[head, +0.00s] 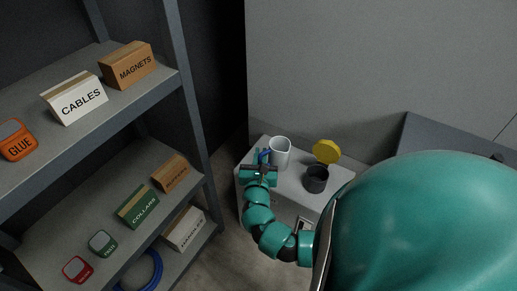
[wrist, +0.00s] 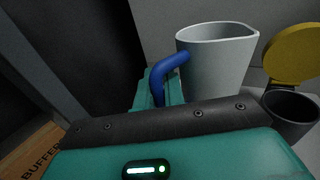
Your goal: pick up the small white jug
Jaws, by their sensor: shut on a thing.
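The small white jug (head: 280,151) stands upright on a small light-grey cabinet top in the head view, near its back left corner. In the wrist view the white jug (wrist: 216,66) shows its open rim and a blue handle (wrist: 166,72) on its left side. My gripper (head: 261,160) is at the jug's left side, shut on the blue handle. In the wrist view my gripper (wrist: 160,92) is partly hidden by its own housing, as is the jug's lower part. I cannot tell whether the jug's base touches the cabinet.
A dark grey cup (head: 316,180) and a yellow round thing (head: 326,151) are right of the jug on the cabinet top (head: 290,186). A shelf rack (head: 150,102) with labelled boxes stands at left. A grey wall (head: 340,70) is behind.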

